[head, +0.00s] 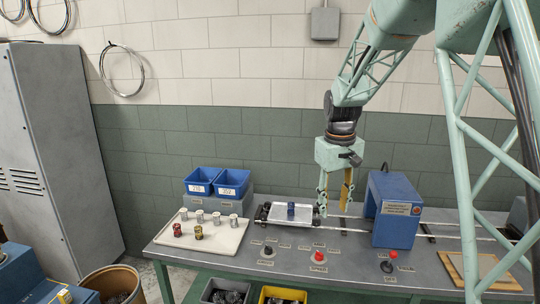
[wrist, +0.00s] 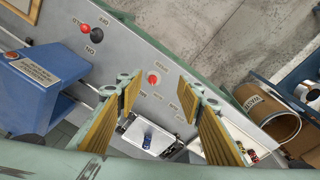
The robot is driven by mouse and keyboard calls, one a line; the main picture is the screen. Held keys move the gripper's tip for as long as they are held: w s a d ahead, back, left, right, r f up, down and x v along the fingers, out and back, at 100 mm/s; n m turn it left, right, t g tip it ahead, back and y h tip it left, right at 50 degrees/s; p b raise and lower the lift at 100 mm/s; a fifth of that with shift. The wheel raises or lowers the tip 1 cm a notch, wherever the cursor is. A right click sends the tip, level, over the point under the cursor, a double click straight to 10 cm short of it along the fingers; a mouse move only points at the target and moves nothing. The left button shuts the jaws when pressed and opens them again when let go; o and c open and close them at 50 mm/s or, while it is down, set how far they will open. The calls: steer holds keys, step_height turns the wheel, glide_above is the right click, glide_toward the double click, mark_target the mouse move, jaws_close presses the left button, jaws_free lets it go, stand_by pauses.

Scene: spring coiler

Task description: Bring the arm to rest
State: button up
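My gripper (head: 335,204) hangs pointing down above the workbench, right of the white carriage plate (head: 278,217) and left of the blue machine housing (head: 397,217). Its two fingers are apart with nothing between them. In the wrist view the gripper (wrist: 163,98) also shows spread, yellow-padded fingers. A dark blue cylinder (head: 291,211) stands on the carriage plate, apart from the gripper; it also shows in the wrist view (wrist: 147,138). My arm reaches down from the upper right.
A cream tray (head: 215,242) at the left holds several silver and coloured cylinders. Two blue bins (head: 216,183) stand behind it. A red button (head: 318,256) and a red-knobbed lever (head: 392,255) sit at the front. Rails run right through the blue housing.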

steer(key=s+r+m, duration=0.1)
steer(key=s+r, duration=0.4)
steer(key=s, duration=0.3)
steer(key=s+r+t, duration=0.1)
steer(key=s+r, duration=0.3)
steer(key=s, duration=0.4)
steer(key=s+r+m, duration=0.1)
steer(key=s+r, duration=0.4)
steer(key=s, duration=0.3)
steer(key=s+f+m+t+b, duration=0.1)
steer(key=s, duration=2.6)
steer(key=shift+s+d+f+m+t+y, duration=0.15)
steer(key=shift+s+m+t+y, duration=0.15)
steer(key=shift+s, duration=0.05)
steer(key=shift+c, duration=0.2)
